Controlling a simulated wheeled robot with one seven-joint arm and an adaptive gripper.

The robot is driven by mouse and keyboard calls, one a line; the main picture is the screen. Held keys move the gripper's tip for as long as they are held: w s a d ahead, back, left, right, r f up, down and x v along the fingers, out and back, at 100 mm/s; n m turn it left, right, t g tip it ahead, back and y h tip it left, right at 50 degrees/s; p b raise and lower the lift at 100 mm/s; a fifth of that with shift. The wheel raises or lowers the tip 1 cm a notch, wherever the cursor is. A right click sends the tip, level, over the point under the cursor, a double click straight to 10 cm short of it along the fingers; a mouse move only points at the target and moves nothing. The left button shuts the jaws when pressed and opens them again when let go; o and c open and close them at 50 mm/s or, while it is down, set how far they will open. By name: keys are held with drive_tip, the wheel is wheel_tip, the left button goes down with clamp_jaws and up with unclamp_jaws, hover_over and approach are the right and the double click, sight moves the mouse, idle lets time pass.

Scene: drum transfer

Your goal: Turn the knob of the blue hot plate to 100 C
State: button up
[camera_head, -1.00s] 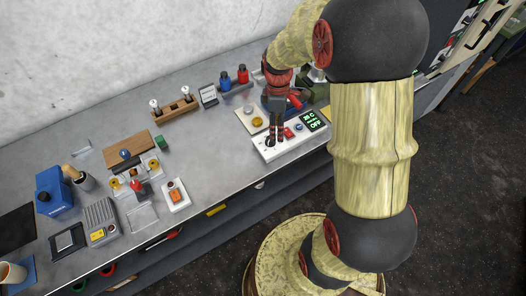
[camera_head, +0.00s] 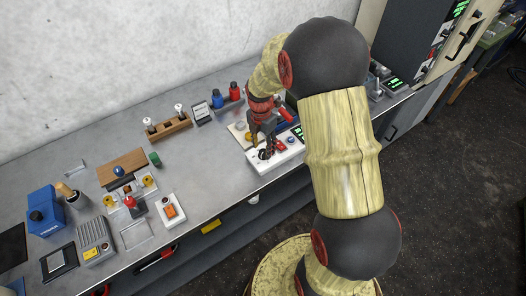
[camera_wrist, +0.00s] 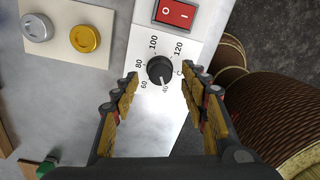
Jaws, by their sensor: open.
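The black knob (camera_wrist: 160,70) of the hot plate is in the middle of the wrist view, on a white front panel (camera_wrist: 203,28) with a printed scale from 40 to 120. Its white pointer line points at about 40; the 100 mark is on its far side. My gripper (camera_wrist: 160,75) is open, one finger on each side of the knob, with a gap on both sides. In the head view my gripper (camera_head: 263,147) is over the knob end of the white panel (camera_head: 262,168).
A red rocker switch (camera_wrist: 174,13) is on the panel beyond the knob. A pale plate with a silver knob (camera_wrist: 37,27) and a yellow knob (camera_wrist: 85,39) lies left of it. A blue box (camera_head: 46,210) stands far left. Bare bench (camera_head: 205,165) lies left of the panel.

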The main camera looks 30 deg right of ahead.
drive_tip(key=shift+f, duration=1.25)
drive_tip(key=shift+c, duration=0.9)
drive_tip(key=c, duration=1)
drive_tip(key=shift+o, duration=0.2)
